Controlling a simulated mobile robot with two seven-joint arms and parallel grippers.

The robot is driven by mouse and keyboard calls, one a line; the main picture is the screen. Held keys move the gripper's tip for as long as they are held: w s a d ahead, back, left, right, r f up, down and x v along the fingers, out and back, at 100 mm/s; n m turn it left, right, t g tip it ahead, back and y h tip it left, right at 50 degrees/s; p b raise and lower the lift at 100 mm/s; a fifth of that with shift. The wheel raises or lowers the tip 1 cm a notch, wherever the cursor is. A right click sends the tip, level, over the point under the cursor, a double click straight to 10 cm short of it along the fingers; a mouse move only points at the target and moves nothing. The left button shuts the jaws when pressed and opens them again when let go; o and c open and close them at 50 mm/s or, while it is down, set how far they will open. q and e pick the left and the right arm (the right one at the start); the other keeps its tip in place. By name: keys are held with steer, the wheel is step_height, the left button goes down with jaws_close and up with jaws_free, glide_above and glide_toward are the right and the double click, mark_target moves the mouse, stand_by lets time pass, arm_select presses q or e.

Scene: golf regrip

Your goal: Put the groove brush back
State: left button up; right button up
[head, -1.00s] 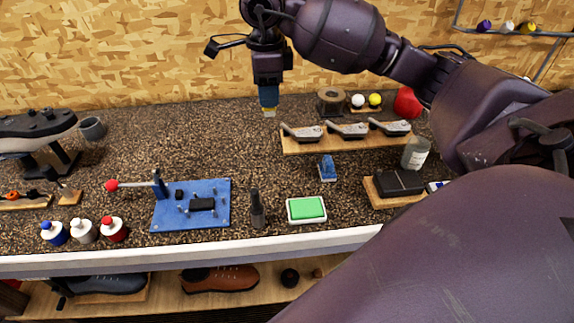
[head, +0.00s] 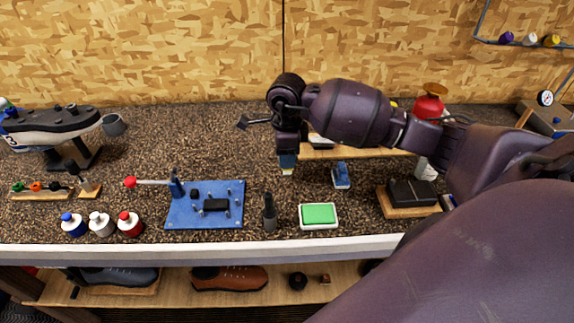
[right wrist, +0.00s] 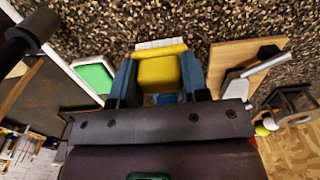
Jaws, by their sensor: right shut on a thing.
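My right gripper (head: 287,166) hangs pointing down over the counter, just left of the wooden club-head board. It is shut on the groove brush, which shows in the right wrist view (right wrist: 158,72) as a yellow block with pale bristles (right wrist: 160,44) between the blue fingers. In the head view the brush is small and partly hidden by the gripper. I cannot tell if its bristles touch the counter. A small blue block (head: 341,175) stands to the right of the gripper, apart from it. My left gripper is not in view.
A green pad in a white tray (head: 303,226), a dark bottle (head: 269,214) and a blue fixture board (head: 178,217) lie along the front. The board with club heads (right wrist: 222,57) is close on the right. The counter behind the fixture is clear.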

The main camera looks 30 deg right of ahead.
step_height(320, 180, down, 4)
steer(key=shift+f, duration=0.15)
stand_by(0.3)
steer(key=shift+f, duration=0.15)
steer(key=o, duration=0.9)
